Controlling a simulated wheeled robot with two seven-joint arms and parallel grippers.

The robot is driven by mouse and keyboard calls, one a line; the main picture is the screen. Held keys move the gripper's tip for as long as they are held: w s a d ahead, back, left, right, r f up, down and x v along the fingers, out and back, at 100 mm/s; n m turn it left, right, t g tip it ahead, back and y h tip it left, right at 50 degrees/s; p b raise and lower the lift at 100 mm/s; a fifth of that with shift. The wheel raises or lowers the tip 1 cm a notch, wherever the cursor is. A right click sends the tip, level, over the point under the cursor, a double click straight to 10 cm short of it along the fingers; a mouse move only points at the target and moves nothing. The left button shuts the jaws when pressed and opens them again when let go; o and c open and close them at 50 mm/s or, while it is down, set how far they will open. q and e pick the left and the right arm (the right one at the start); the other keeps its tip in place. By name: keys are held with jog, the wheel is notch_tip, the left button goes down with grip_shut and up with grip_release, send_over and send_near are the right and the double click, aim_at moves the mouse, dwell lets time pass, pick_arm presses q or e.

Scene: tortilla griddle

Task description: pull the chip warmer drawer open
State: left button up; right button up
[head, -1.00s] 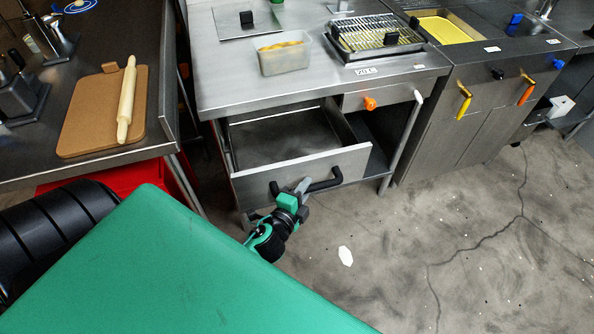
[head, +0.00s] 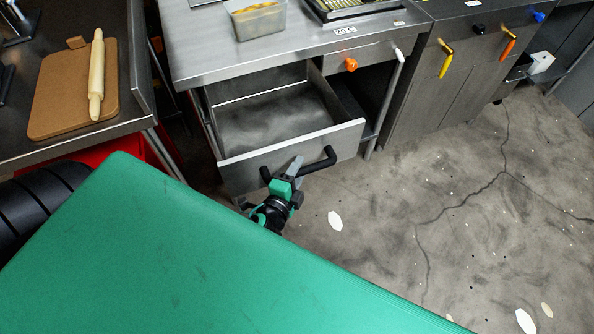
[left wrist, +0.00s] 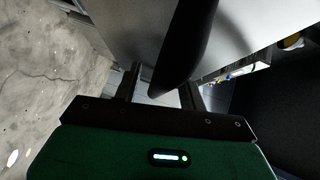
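The chip warmer drawer (head: 238,171) stands pulled well out of the steel counter, and its bare interior shows in the head view. Its black handle (head: 322,160) runs across the drawer front. My left gripper (head: 294,168) is at the handle, with one pale finger reaching up past the bar. In the left wrist view the dark handle (left wrist: 190,45) passes between the spread fingers of my left gripper (left wrist: 160,92). A light gap shows between the handle and the left-hand finger. Contact with the other finger is unclear. My right gripper is out of view.
A container of chips (head: 257,20) stands on the counter (head: 215,50) above the drawer. A cutting board with a rolling pin (head: 96,75) lies on the left counter. An orange knob (head: 350,65) is beside the drawer. The floor (head: 400,230) in front is mostly clear.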

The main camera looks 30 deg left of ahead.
pick_arm(q)
jog(key=shift+s, duration=0.1)
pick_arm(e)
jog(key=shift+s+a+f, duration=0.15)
pick_arm(q)
jog(key=shift+s, duration=0.2)
jog(key=s+r+b, duration=0.2)
jog(key=s+b, duration=0.3)
jog(key=s, duration=0.8)
jog(key=shift+d, duration=0.45)
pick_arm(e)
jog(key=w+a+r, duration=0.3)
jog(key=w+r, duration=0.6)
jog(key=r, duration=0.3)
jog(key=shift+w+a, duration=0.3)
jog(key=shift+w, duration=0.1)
